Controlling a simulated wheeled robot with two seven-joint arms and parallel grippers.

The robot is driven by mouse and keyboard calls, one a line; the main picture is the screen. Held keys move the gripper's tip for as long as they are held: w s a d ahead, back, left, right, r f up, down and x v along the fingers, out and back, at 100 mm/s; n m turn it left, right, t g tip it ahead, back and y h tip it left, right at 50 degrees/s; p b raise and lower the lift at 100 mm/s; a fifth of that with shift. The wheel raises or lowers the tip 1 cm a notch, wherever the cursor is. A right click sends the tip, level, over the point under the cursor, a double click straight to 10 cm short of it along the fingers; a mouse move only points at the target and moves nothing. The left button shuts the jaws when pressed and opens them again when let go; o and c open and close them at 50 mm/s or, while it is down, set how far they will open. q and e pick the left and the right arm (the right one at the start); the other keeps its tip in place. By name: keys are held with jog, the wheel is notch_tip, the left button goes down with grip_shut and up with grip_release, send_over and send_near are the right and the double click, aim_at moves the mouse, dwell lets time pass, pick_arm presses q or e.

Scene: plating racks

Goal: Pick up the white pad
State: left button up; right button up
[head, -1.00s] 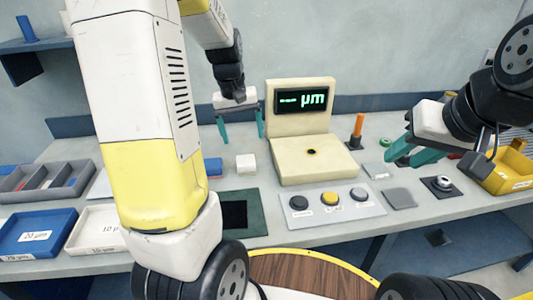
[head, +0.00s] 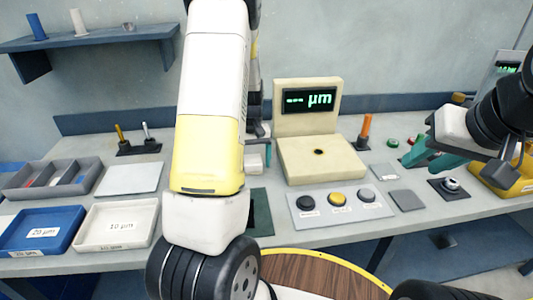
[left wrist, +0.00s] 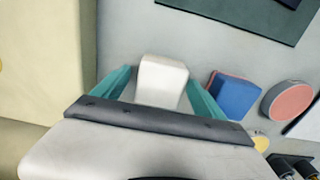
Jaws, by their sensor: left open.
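The white pad (left wrist: 162,78) is a small white block on the grey bench. In the left wrist view it lies between the two teal fingers of my left gripper (left wrist: 158,84). The fingers are open, one on each side of it, with gaps that look clear. In the head view my left arm hides most of this gripper and the pad. My right gripper (head: 420,160) is over the right part of the bench, its teal fingers apart and empty.
A blue pad (left wrist: 235,97) sits close beside the right finger in the wrist view, with a round red-topped piece (left wrist: 288,101) beyond. The beige gauge (head: 320,160) stands near the pad. A dark green mat (head: 262,212) lies in front.

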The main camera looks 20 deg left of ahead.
aim_at(253, 159)
pick_arm(q)
jog(key=shift+f, duration=0.25)
jog(key=c, duration=1.5)
jog(key=shift+r, duration=0.15)
jog(key=shift+r, duration=0.6)
notch_tip(253, 159, up, 2)
jog(key=shift+r, duration=0.2)
jog(key=s+d, duration=0.2)
jog(key=s, duration=0.2)
jog(key=s+d, duration=0.2)
jog(key=s, duration=0.3)
jog(key=s+d+r, duration=0.1)
jog(key=s+d, duration=0.2)
jog(key=s, duration=0.2)
jog(key=shift+s+d+r, duration=0.1)
jog(key=shift+s, duration=0.05)
